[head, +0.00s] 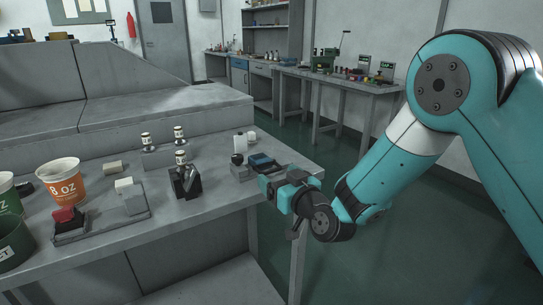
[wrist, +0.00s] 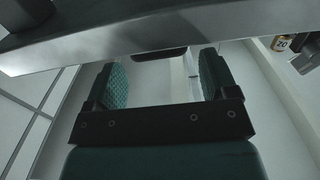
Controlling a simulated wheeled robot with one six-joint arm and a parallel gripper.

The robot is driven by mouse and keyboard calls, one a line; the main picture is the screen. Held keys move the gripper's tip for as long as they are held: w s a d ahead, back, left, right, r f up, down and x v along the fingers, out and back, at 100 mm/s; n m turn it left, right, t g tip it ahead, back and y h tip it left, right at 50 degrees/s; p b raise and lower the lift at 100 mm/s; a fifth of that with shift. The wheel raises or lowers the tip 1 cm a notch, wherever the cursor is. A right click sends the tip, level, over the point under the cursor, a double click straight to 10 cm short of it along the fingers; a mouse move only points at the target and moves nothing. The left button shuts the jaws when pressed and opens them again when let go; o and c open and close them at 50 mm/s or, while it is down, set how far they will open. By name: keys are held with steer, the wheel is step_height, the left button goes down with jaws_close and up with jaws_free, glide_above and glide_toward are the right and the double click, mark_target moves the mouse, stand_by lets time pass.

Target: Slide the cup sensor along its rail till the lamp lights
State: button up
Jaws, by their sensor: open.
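My gripper (head: 275,188) is at the right end of the grey bench, close to its edge. In the wrist view my gripper (wrist: 165,75) has its two teal pads wide apart with nothing held between them. I cannot tell for sure which part is the cup sensor. A small blue-topped block (head: 262,161) sits by the bench corner, just beyond my gripper. A black bracket-like device (head: 185,183) stands further left. No lit lamp can be made out.
An orange-and-white cup (head: 62,183), a green container (head: 12,243) and a red-topped block (head: 66,216) stand on the left of the bench (head: 170,225). A grey edge (wrist: 150,42) crosses before the fingers in the wrist view.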

mark_target(270, 173)
steer(key=shift+x, duration=1.8)
steer(key=c, duration=1)
steer(key=shift+s+a+f, duration=0.1)
steer(key=shift+s+a, duration=0.05)
steer(key=shift+a, duration=0.05)
steer(key=o, duration=1)
steer(key=b+v, duration=1.2)
steer(key=v, duration=0.5)
steer(key=shift+d+b, duration=0.2)
steer(key=shift+b, duration=0.1)
steer(key=shift+s, duration=0.15)
steer(key=shift+c, duration=0.2)
